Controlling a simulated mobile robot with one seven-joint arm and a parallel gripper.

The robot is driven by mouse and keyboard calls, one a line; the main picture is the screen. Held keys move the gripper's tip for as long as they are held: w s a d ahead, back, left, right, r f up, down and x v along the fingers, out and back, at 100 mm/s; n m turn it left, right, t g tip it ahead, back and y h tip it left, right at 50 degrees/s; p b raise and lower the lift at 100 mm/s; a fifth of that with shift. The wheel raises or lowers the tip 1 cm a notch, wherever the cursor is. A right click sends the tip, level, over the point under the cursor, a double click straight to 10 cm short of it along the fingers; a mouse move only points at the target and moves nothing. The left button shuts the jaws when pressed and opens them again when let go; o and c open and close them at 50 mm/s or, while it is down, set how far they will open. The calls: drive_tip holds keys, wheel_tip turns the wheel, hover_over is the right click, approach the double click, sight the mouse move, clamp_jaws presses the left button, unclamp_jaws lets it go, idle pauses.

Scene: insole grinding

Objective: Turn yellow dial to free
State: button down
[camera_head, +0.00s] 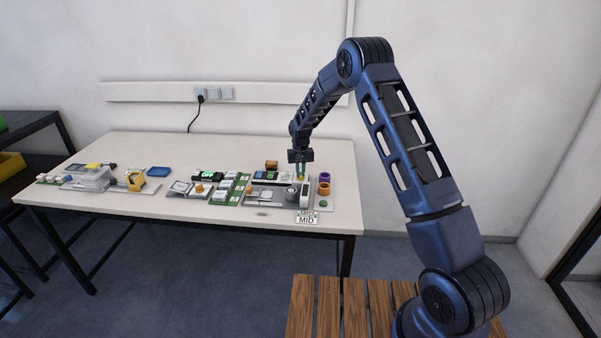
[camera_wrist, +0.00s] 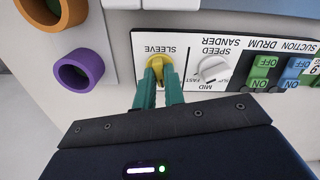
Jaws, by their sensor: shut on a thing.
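The yellow dial (camera_wrist: 159,68) sits on a white panel under the label SLEEVE in the wrist view. My gripper (camera_wrist: 158,76) has its two green fingers closed around the dial, one on each side. The dial's pointer position and any FREE mark are hidden by the fingers. In the head view, my gripper (camera_head: 300,172) reaches down to the right end of the table, and the dial is too small to make out there.
Beside the dial on the panel is a white SPEED knob (camera_wrist: 213,69). Green (camera_wrist: 262,68) and blue (camera_wrist: 296,70) switches stand further right. A purple ring (camera_wrist: 79,69) and an orange ring (camera_wrist: 52,12) stick out at the left. Several devices cover the table (camera_head: 130,145); its back left is clear.

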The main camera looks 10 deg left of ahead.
drive_tip(key=n, duration=0.5)
drive_tip(key=shift+n, duration=0.4)
idle(0.3)
drive_tip(key=c, duration=1.5)
unclamp_jaws()
drive_tip(key=shift+r, duration=0.1)
wheel_tip(320, 180, up, 11)
drive_tip(key=shift+f, duration=0.2)
